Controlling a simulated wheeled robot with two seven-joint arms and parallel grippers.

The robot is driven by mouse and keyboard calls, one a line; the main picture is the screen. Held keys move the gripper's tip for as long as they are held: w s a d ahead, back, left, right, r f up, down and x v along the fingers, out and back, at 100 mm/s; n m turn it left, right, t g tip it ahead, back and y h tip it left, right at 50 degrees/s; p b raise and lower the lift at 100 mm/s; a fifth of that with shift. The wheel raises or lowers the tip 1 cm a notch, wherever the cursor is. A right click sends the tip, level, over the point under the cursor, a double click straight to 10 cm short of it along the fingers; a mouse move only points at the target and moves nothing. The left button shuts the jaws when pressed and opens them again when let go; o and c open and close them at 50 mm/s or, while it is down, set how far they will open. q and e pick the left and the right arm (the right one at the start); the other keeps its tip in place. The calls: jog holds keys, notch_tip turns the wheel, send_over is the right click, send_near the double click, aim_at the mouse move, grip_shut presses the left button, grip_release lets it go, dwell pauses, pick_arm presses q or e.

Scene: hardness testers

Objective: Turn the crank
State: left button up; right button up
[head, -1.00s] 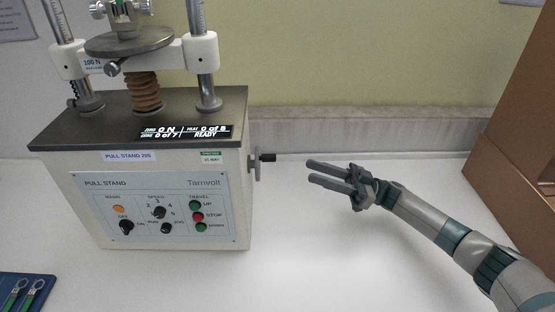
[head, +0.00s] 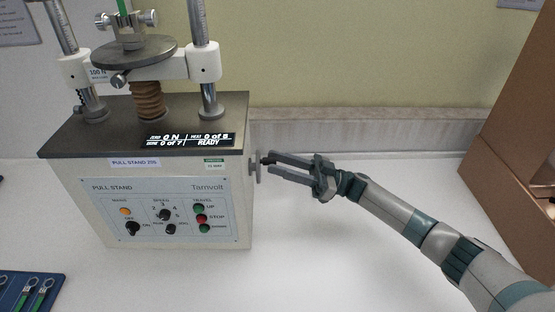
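The crank (head: 255,167) is a small grey wheel with a dark handle on the right side of the pull stand (head: 150,180). My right gripper (head: 268,167) is at the crank, with its two grey fingers pointing left. The fingers are apart, and the dark handle is at their tips, mostly hidden by them. I cannot tell whether they touch it. The display (head: 187,139) on the stand's top reads READY and 0 N. My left gripper is not in view.
A blue tray (head: 60,290) with green-handled pieces lies at the front left. A brown box-like shelf (head: 510,120) stands at the right. The white table is clear between the stand and the shelf, apart from my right arm.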

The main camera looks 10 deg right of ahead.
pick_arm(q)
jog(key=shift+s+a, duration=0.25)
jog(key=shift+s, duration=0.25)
pick_arm(e)
jog(key=shift+w+a+r, duration=0.1)
jog(key=shift+a+r, duration=0.05)
jog(key=shift+a, duration=0.2)
grip_shut()
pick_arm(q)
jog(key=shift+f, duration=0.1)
